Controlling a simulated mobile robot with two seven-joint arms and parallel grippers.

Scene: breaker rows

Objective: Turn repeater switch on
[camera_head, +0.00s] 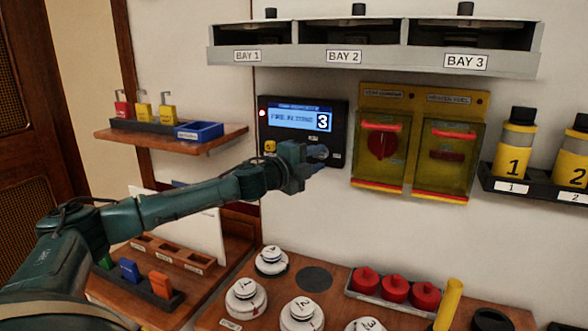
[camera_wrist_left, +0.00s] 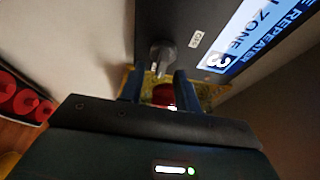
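The repeater (camera_head: 290,148) is a black wall panel with a lit blue display and a red light at its upper left. Its black switch knob (camera_wrist_left: 162,55) shows in the left wrist view on the dark panel face, beside a small label (camera_wrist_left: 195,38) too blurred to read surely. My left gripper (camera_head: 318,154) is at the panel's lower right and hides the switch in the head view. In the wrist view its two fingers (camera_wrist_left: 157,88) are apart, with the knob close to their tips; I cannot tell whether they touch it. My right gripper is not in view.
Two yellow breaker boxes (camera_head: 399,190) with red handles hang just right of the panel. The grey bay shelf (camera_head: 290,57) is above. A small wooden shelf (camera_head: 215,142) is at left. Below, a wooden bench (camera_head: 240,262) carries white round pieces and red knobs (camera_head: 396,289).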

